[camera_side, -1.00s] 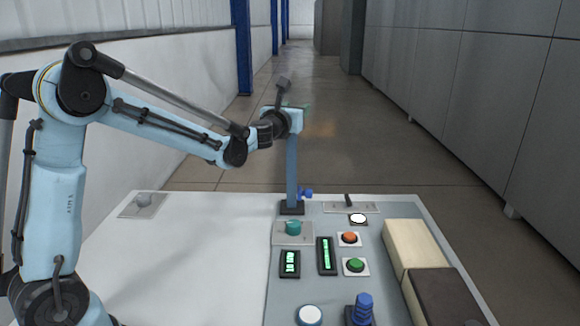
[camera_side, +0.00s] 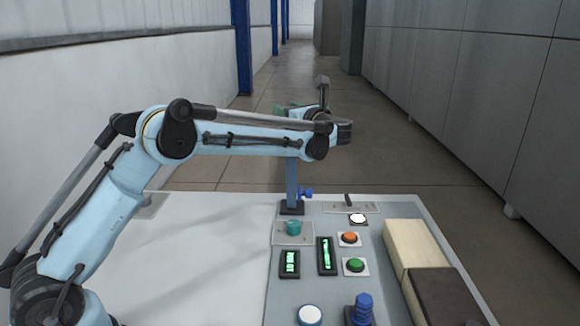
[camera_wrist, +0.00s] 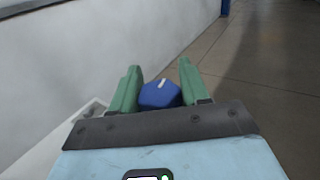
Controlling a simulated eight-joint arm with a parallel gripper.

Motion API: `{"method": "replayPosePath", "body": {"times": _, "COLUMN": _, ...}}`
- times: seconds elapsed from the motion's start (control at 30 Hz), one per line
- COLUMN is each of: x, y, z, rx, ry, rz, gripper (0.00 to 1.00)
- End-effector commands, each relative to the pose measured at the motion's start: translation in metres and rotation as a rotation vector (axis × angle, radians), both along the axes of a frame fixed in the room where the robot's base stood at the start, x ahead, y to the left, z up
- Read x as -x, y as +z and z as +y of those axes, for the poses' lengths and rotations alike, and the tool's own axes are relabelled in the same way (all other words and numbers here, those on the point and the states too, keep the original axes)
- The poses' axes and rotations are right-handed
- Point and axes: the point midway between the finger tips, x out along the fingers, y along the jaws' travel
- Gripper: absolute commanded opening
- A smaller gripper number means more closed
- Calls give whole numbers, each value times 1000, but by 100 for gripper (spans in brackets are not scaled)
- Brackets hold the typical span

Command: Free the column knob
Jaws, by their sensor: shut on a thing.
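A blue column (camera_side: 292,182) stands upright on a dark base at the back of the panel. Its top is hidden behind my arm. A small blue side knob (camera_side: 306,193) sticks out to the right near its foot. In the wrist view a blue faceted knob (camera_wrist: 160,97) with a white mark sits between the green fingers of my gripper (camera_wrist: 158,72), which is shut on it. In the side view my gripper (camera_side: 281,110) shows only as a bit of green at column-top height, partly behind my arm. The contact itself is not visible there.
The panel (camera_side: 390,292) holds a teal knob (camera_side: 293,228), orange button (camera_side: 349,237), green button (camera_side: 355,265), lit displays and a blue ribbed post (camera_side: 363,307). Cream (camera_side: 413,245) and dark (camera_side: 446,297) blocks stand at right. The white table (camera_side: 200,265) at left is clear.

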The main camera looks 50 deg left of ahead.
Motion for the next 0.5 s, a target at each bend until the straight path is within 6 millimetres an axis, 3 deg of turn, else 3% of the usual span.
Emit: {"method": "replayPosePath", "body": {"times": 0.5, "x": 3, "y": 0, "z": 2, "rx": -2, "ry": 210, "rz": 0, "gripper": 15}}
